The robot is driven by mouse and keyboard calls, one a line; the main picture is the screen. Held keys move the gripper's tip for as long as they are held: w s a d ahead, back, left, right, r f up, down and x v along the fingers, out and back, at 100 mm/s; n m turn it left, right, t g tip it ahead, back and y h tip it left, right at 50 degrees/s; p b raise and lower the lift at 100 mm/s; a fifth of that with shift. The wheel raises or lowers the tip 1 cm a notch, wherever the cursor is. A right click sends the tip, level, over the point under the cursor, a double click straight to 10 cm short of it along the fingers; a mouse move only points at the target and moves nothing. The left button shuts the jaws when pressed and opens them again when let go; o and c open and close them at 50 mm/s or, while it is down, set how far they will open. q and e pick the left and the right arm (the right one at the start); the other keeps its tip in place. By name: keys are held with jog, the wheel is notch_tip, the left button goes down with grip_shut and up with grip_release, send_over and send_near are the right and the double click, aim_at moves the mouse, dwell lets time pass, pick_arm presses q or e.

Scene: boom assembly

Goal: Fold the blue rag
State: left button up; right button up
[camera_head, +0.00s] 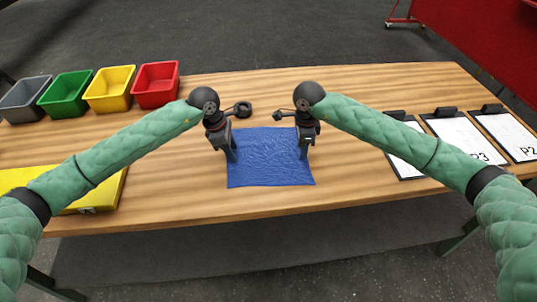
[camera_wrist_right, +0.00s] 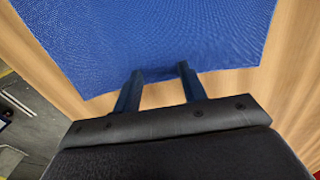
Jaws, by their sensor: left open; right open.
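The blue rag (camera_head: 268,165) lies spread nearly flat on the wooden table, close to its front edge. My left gripper (camera_head: 231,156) points down over the rag's left edge. My right gripper (camera_head: 303,153) points down at the rag's right edge. In the right wrist view the rag (camera_wrist_right: 165,40) fills the upper middle, and the two fingers of the right gripper (camera_wrist_right: 158,82) stand apart at its near edge, with a small crease between the tips. Both grippers are open. The left fingertips are partly hidden, and I cannot tell whether they touch the rag.
Grey, green (camera_head: 66,92), yellow (camera_head: 110,88) and red (camera_head: 156,84) bins stand at the back left of the table (camera_head: 350,205). A yellow flat item (camera_head: 98,193) lies at the front left. Several clipboards (camera_head: 462,137) lie at the right. The table behind the rag is mostly clear.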

pick_arm(q)
jog(key=shift+c, duration=0.5)
pick_arm(e)
jog(key=shift+c, duration=0.5)
pick_arm(q)
jog(key=shift+f, duration=0.1)
grip_shut()
pick_arm(e)
grip_shut()
jog(key=shift+f, duration=0.1)
pick_arm(q)
jog(key=shift+r, duration=0.2)
pick_arm(e)
jog(key=shift+r, duration=0.2)
